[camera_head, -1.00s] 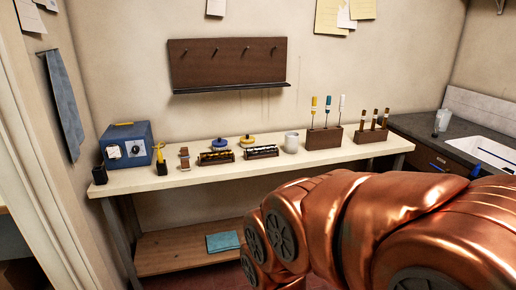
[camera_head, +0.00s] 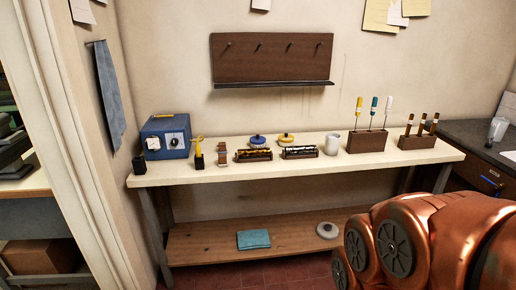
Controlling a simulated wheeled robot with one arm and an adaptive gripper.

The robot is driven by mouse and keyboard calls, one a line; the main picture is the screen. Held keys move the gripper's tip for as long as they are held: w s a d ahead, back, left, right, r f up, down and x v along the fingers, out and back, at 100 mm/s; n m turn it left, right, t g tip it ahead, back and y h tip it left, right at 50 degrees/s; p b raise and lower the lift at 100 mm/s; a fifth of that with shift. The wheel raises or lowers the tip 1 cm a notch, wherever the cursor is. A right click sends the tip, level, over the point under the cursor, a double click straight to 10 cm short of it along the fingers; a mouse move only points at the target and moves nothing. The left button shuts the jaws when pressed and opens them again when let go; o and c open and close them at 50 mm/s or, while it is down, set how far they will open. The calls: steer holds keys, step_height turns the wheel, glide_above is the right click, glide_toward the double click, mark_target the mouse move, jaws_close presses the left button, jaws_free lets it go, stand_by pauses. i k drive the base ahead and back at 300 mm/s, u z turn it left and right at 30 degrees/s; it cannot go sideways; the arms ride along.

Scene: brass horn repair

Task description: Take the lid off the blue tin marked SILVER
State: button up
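A small round blue tin or lid with a knob-like top (camera_head: 257,141) sits on the white bench top, behind a dark rack. A similar yellow one (camera_head: 286,139) stands just right of it. No SILVER marking can be read at this distance, so I cannot tell whether the blue item is the tin named. My copper arm fills the lower right, in front of the bench's right end. My gripper is out of view.

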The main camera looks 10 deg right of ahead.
mark_target(257, 139)
steer(key=z, duration=0.3)
steer(key=i, duration=1.65)
steer(key=u, duration=1)
steer(key=i, duration=0.7)
steer(key=u, duration=0.55)
